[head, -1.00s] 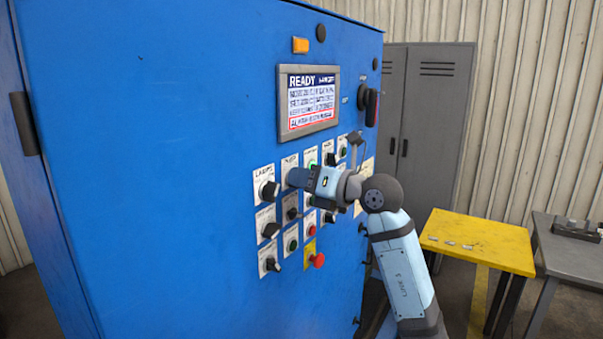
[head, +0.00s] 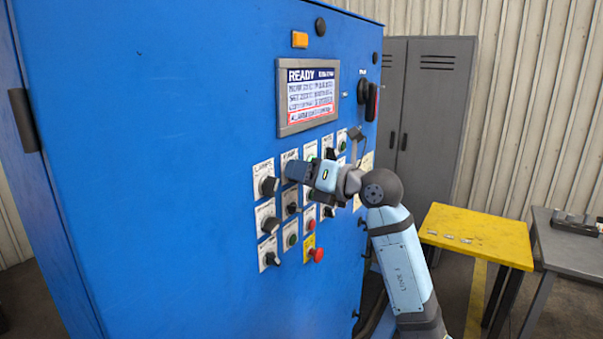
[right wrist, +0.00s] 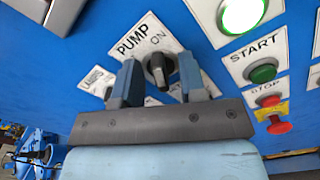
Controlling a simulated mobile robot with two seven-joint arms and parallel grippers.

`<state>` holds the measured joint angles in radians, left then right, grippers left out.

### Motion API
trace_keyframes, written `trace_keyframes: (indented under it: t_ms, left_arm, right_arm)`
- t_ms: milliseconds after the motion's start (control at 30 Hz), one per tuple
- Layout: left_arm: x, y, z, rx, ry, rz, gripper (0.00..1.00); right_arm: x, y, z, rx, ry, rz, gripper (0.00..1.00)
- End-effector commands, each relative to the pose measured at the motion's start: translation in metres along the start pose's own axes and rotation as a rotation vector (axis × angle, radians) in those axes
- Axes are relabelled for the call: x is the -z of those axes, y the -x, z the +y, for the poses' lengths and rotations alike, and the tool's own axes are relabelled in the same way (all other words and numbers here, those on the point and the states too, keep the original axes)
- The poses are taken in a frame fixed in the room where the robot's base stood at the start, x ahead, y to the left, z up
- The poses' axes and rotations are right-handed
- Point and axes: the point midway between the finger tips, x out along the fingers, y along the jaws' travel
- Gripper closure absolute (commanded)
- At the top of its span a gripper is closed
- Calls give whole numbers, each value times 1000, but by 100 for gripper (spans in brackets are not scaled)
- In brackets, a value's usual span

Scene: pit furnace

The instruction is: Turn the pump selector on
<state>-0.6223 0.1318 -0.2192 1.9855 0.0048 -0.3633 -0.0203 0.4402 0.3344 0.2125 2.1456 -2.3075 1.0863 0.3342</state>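The pump selector (right wrist: 158,68) is a black knob on a white plate marked PUMP and ON, on the blue cabinet front. In the head view my gripper hides the knob, and only the top of its plate (head: 289,156) shows. My right gripper (right wrist: 158,82) is open, with one blue finger on each side of the knob and the fingertips close to the panel. It also shows in the head view (head: 291,171). I cannot tell whether either finger touches the knob, or which setting it points to. My left gripper is out of view.
The LAMPS knob (head: 269,187) is just left. A green START button (right wrist: 263,73) and a red mushroom button (head: 316,255) are nearby. A screen (head: 308,95) reading READY is above. A yellow table (head: 478,236) and grey lockers (head: 436,110) stand to the right.

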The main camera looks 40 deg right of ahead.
Motion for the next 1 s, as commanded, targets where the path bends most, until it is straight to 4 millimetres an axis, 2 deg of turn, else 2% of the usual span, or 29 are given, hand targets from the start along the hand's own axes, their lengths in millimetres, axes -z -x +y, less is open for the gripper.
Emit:
trace_keyframes:
  t_ms: [133, 233, 500, 700, 833, 1000]
  left_arm:
    - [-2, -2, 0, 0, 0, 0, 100]
    - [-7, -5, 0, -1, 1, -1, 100]
    - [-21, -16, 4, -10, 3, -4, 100]
    - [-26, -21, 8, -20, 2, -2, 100]
    - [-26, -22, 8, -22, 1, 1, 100]
    - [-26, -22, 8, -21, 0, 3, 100]
  right_arm:
    - [1, 7, -1, 1, 2, -1, 62]
    - [2, 20, -2, 2, 2, 0, 62]
    - [4, 82, -2, 3, 3, 0, 62]
    - [2, 119, -2, 3, 2, 0, 62]
    - [1, 133, -1, 1, 1, -1, 62]
    - [0, 138, 0, 0, 0, 0, 62]
